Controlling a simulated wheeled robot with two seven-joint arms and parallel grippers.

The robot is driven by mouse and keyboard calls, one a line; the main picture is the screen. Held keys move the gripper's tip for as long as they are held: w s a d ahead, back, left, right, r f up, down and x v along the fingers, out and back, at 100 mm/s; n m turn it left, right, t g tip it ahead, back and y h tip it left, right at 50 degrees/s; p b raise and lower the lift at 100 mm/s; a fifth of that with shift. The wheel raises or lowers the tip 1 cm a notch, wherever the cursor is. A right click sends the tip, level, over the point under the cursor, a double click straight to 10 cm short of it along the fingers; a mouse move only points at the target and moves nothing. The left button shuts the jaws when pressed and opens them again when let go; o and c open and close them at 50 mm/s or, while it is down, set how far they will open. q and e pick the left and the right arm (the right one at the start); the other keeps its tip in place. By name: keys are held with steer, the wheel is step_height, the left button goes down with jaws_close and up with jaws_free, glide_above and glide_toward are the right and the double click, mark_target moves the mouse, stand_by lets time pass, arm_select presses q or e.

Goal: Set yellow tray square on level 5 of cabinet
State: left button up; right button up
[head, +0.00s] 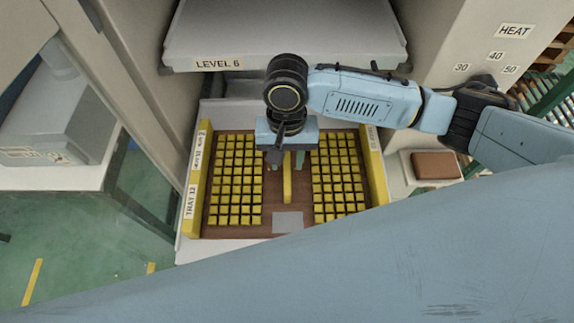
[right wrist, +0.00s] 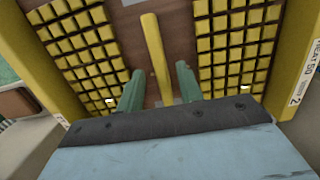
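The yellow tray (head: 196,190) has yellow side walls, a brown floor and rows of small yellow blocks on both sides. A label reading TRAY 12 is on its left wall. It lies on a pale shelf (head: 189,250) below the LEVEL 6 shelf, looking roughly in line with the cabinet sides; that lower shelf's label is not visible. My right gripper (head: 287,168) is over the tray's middle. In the right wrist view its two green fingers (right wrist: 159,70) stand apart on either side of the tray's yellow centre bar (right wrist: 154,50), with gaps showing. My left gripper is not seen.
The LEVEL 6 shelf (head: 290,35) hangs above and behind my right gripper. Cabinet walls stand at left (head: 135,75) and right (head: 445,40). A brown block (head: 435,165) sits on a pale ledge at right. My blue arm hides the tray's front right corner.

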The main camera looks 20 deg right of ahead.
mark_target(287, 163)
step_height(287, 163, up, 8)
steer(key=shift+w+d+f+p, duration=0.15)
steer(key=shift+w+p, duration=0.3)
